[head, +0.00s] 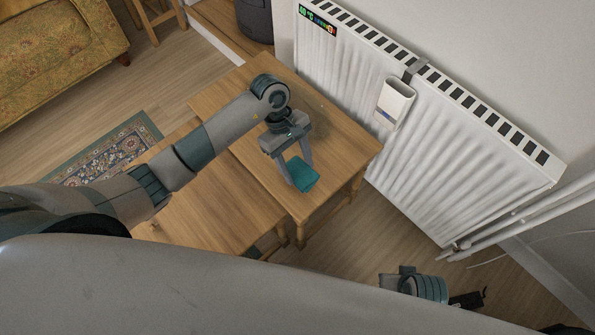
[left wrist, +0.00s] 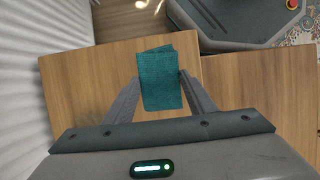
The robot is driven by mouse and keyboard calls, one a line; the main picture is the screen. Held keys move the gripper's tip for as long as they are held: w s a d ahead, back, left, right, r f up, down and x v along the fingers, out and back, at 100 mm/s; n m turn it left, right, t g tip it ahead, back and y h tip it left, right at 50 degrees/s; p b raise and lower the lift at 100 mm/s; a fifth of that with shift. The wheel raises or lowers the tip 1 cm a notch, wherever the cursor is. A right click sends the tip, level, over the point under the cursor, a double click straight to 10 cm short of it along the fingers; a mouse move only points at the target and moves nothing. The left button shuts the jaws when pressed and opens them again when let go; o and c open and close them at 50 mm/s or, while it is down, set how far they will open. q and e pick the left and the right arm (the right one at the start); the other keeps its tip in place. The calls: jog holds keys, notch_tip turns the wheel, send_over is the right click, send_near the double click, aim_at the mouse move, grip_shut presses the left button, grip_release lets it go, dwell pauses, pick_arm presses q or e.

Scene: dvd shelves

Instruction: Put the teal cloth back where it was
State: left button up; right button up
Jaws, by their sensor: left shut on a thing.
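The teal cloth (head: 303,174) is a small folded rectangle near the front right edge of the wooden table (head: 333,135). My left gripper (head: 297,167) is shut on the cloth from above. In the left wrist view the cloth (left wrist: 162,80) sits between the two fingertips (left wrist: 160,85), over the wooden top (left wrist: 85,85). I cannot tell whether the cloth touches the table. My right gripper cannot be made out for certain; a part of my right arm (head: 428,287) shows at the lower right of the head view.
A white radiator (head: 430,130) stands along the wall beside the table, with a small white holder (head: 394,103) hung on it. A lower wooden table (head: 215,205) adjoins on the left. A patterned sofa (head: 55,50) and rug (head: 105,155) lie farther left. The table top behind the cloth is clear.

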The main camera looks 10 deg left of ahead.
aim_at(295, 166)
pick_arm(q)
jog(key=shift+f, duration=2)
jog(key=shift+f, duration=0.1)
jog(key=o, duration=1)
jog(key=v, duration=1.2)
